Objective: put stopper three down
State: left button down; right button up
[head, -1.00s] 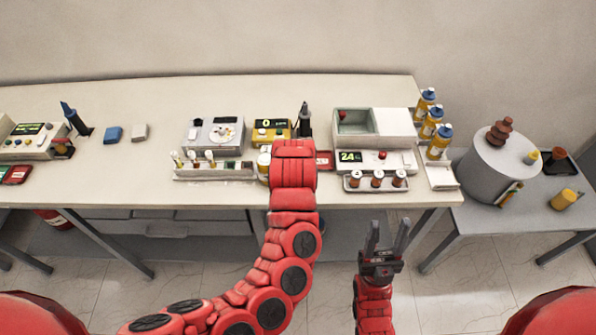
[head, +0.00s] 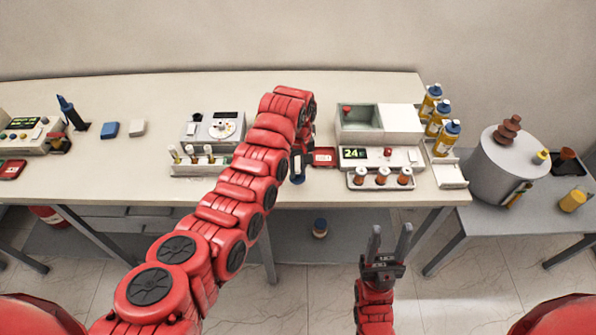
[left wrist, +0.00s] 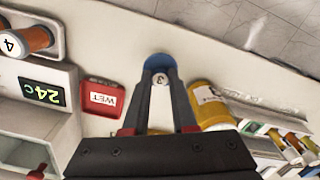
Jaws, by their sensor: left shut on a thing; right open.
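Stopper three (left wrist: 160,79) is a blue piece with a white face marked 3, seen in the left wrist view. My left gripper (left wrist: 161,84) is shut on it, with one finger on each side. In the head view my left gripper (head: 298,160) is over the front part of the table, left of the red WET card (head: 325,157), which also shows in the left wrist view (left wrist: 103,98). I cannot tell whether the stopper touches the tabletop. My right gripper (head: 388,246) is open and empty in front of the table.
A yellow bottle (left wrist: 208,105) stands close beside the left gripper. A tray (head: 379,186) with three brown-orange bottles lies right of the WET card, before the display (head: 355,153) reading 24. A rack of vials (head: 202,170) is at left. Table (head: 165,95) is bare at back left.

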pick_arm(q)
jog(key=shift+w+f+b, duration=0.45)
jog(key=shift+f+b, duration=0.05)
jog(key=shift+b, duration=0.7)
jog(key=shift+w+a+r+b, duration=0.15)
jog(key=shift+w+r+b, duration=0.05)
jog(key=shift+w+b, duration=0.2)
jog(key=b, duration=0.2)
jog(key=w+b, duration=0.1)
jog(key=b, duration=0.1)
jog(key=shift+d+f, duration=0.15)
jog(key=shift+d, duration=0.1)
jog(key=shift+a+p, duration=0.1)
jog(key=shift+p, duration=0.4)
jog(key=shift+f, duration=1.4)
